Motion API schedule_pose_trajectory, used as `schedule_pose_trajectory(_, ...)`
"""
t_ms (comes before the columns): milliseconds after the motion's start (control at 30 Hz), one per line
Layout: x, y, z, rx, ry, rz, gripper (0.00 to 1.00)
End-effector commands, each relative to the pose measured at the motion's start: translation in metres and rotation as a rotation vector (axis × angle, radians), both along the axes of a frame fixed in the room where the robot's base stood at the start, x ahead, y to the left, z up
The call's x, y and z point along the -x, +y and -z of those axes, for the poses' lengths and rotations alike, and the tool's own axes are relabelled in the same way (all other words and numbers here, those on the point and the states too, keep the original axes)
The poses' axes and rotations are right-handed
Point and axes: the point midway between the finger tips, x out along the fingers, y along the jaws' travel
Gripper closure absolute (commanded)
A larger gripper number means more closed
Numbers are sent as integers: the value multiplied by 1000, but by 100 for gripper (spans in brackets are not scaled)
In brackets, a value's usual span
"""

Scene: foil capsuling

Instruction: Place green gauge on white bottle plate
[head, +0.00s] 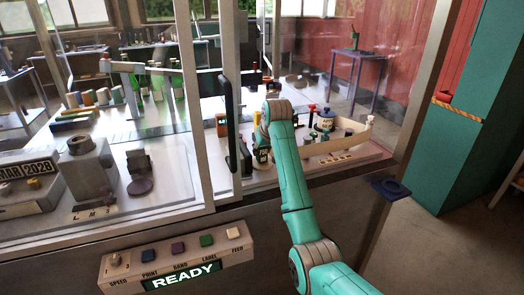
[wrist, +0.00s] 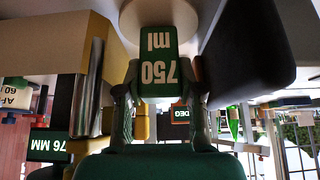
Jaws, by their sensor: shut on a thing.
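My gripper (wrist: 160,105) is shut on the green gauge (wrist: 160,50), a dark green block marked "750 ml", which appears upside down in the wrist view. In the head view the gauge (head: 263,155) shows as a small dark piece under my wrist, inside the glass cabinet. A pale round disc (wrist: 132,20) shows right behind the gauge's far end in the wrist view. It may be the white bottle plate; I cannot tell whether the gauge touches it. My arm hides much of this spot in the head view.
In the wrist view a tan block (wrist: 50,45) and a large dark block (wrist: 245,50) flank the gauge closely. In the head view a black door handle (head: 230,125) stands left of my arm, and a cream curved tray (head: 345,143) lies right.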

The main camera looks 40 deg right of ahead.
Motion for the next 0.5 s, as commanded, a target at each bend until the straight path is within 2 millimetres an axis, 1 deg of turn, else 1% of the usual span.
schedule_pose_trajectory(67,0,0,5,0,0,0,99)
schedule_pose_trajectory(367,0,0,6,0,-1,0,99)
schedule_pose_trajectory(400,0,0,7,0,-1,0,61)
schedule_pose_trajectory(433,0,0,6,0,-1,0,53)
schedule_pose_trajectory(500,0,0,6,0,-1,0,53)
